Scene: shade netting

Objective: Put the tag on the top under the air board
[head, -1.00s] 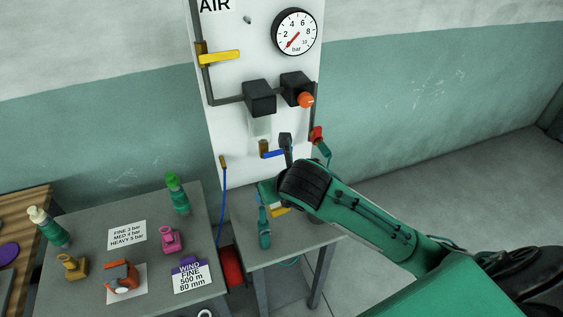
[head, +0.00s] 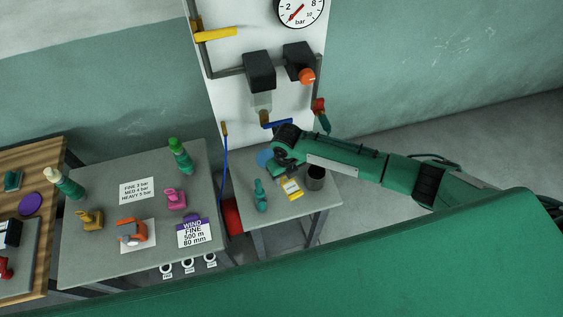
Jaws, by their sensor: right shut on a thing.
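The yellow tag (head: 291,189) with a pale label is at the grey top (head: 322,197) under the white air board (head: 231,90). My right gripper (head: 285,174) reaches in from the right and points down at the tag. It is shut on the tag, though its fingertips are small and partly hidden. I cannot tell whether the tag touches the top. My left gripper is not in view.
On this top stand a teal bottle-like tool (head: 260,197), a dark cup (head: 315,177) and a blue disc (head: 265,157). The left table (head: 90,262) holds cards, a green-capped bottle (head: 181,157) and a pink tool (head: 176,199).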

